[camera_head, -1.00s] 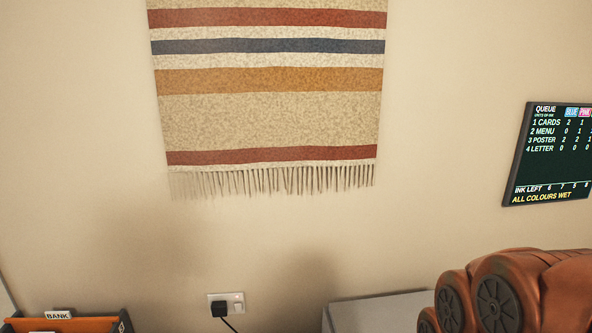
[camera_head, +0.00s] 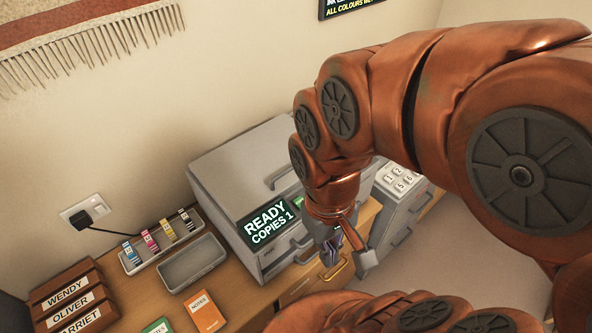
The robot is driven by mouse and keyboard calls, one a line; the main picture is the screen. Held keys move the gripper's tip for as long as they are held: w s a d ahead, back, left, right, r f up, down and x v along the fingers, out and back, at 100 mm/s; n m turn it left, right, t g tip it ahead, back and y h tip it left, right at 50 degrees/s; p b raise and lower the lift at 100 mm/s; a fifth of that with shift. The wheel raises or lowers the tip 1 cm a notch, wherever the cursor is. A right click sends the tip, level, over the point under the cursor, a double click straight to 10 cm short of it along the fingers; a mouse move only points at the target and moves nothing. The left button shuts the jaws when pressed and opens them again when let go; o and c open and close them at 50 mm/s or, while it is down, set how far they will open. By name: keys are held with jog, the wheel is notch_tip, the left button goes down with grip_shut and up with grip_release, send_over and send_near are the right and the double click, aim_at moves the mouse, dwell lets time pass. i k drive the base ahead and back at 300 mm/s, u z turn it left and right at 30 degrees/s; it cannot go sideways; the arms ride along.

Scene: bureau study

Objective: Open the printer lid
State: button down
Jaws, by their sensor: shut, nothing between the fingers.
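The grey printer (camera_head: 225,185) stands on the wooden desk against the wall. Its lid (camera_head: 235,150) lies flat and closed on top, with a handle (camera_head: 283,178) near its right side. A screen on the front reads READY, COPIES 1. My copper-coloured arm reaches in from the right and covers the printer's right part. My gripper (camera_head: 335,250) points down in front of the printer's front face, below the lid handle, shut and empty. It looks apart from the lid. The fingertips are small and partly hard to make out.
A rack of ink cartridges (camera_head: 160,240) and an empty grey tray (camera_head: 192,263) stand left of the printer. A grey keypad unit (camera_head: 400,190) stands to the right. A plug (camera_head: 92,215) is in the wall socket.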

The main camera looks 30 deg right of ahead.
aim_at(245, 175)
jog(key=z, duration=0.85)
jog(key=k, duration=1)
jog(key=u, duration=1.4)
jog(key=i, duration=0.5)
jog(key=z, duration=0.05)
